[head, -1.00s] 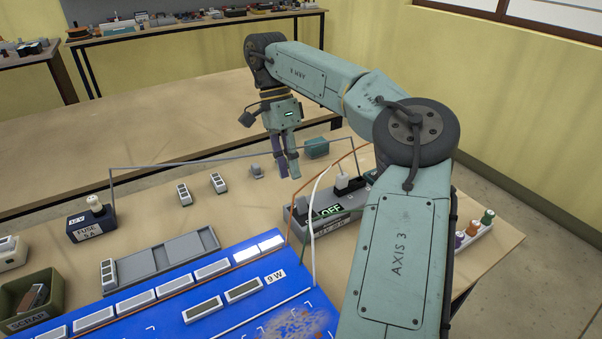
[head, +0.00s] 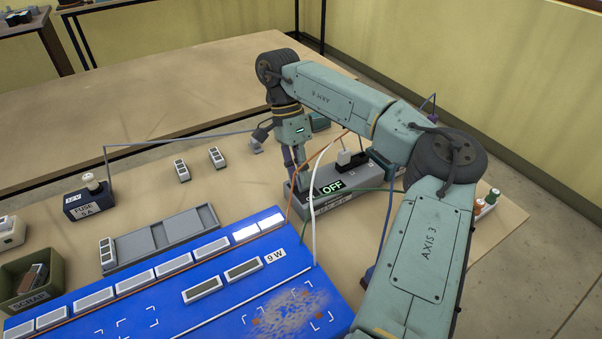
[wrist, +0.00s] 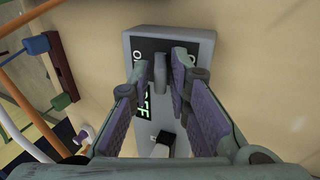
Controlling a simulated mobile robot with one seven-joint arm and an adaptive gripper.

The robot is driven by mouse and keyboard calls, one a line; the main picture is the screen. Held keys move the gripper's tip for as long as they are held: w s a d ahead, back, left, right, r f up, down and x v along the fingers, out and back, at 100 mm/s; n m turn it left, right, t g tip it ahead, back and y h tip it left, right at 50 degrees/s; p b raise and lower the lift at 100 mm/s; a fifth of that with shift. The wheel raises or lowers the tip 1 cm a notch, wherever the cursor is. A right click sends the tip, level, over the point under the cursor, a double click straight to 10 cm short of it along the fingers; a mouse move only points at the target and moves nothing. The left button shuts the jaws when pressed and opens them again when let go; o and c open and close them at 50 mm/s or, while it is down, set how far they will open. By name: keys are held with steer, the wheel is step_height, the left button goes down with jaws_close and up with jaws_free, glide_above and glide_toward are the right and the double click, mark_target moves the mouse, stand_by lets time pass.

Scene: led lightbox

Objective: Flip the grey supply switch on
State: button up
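The grey supply box (head: 364,179) stands behind the blue board, and its display (head: 332,188) reads OFF. In the wrist view the box (wrist: 170,36) lies below my gripper, with its grey switch lever (wrist: 160,74) near one end. My gripper (head: 297,170) is low over the left end of the box. In the wrist view its two purple-padded fingers (wrist: 162,84) are apart, one on each side of the lever, with narrow gaps visible. Whether the fingertips touch the box I cannot tell. In the head view the lever is hidden by my gripper.
A black-and-white plug (head: 350,159) sits on the box. Orange, white and green wires (head: 314,215) run close to it. The blue board (head: 235,305) lies in front. A fuse block (head: 88,198) and a grey tray (head: 165,238) are to the left.

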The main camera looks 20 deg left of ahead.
steer(key=shift+d+f, duration=0.1)
steer(key=shift+f, duration=0.1)
jaws_close()
